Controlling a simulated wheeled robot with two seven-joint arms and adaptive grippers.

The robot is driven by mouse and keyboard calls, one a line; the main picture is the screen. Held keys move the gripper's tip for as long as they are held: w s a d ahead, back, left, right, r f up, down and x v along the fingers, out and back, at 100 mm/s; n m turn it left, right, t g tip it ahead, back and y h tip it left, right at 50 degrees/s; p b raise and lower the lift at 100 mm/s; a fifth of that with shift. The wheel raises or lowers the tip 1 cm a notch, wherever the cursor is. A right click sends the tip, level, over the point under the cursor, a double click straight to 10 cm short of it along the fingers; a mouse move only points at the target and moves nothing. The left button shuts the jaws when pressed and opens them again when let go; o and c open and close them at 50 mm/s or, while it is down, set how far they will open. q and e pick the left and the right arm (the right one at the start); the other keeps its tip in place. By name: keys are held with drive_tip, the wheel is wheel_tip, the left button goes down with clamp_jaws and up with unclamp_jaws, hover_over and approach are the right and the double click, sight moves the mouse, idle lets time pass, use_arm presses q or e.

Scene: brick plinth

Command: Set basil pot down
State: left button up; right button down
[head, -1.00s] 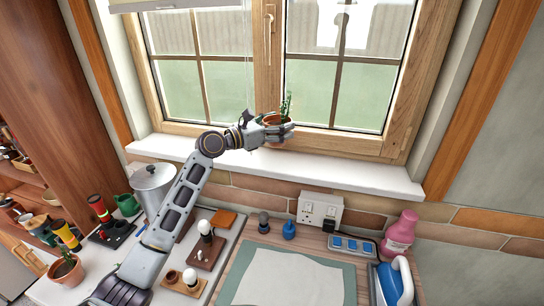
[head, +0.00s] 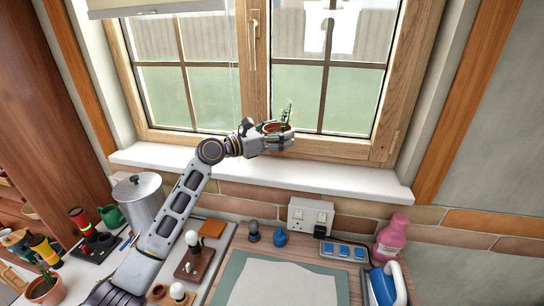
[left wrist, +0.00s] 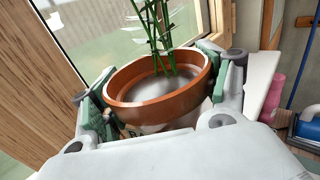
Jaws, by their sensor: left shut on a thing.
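The basil pot (head: 278,127) is a small terracotta pot with thin green stems, in front of the lower window frame. My left gripper (head: 270,138) is shut on it, with the hand partly hiding the pot. In the left wrist view the pot (left wrist: 155,95) sits between the two fingers (left wrist: 165,95), its rim tilted in the picture. The pot's base is hidden behind the hand. The pot appears over the white window sill (head: 330,178); whether it touches the sill I cannot tell. My right gripper is not in view.
The sill is bare on both sides of the hand. Another potted plant (head: 45,288) stands at lower left.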

use_arm(q)
drive_tip(key=shift+f, duration=1.75)
drive_tip(key=shift+f, duration=1.85)
drive_tip(key=shift+f, duration=0.15)
drive_tip(key=o, duration=1.3)
drive_tip(key=b+v, duration=0.1)
drive_tip(key=v, duration=1.1)
drive_tip(key=shift+b, duration=0.35)
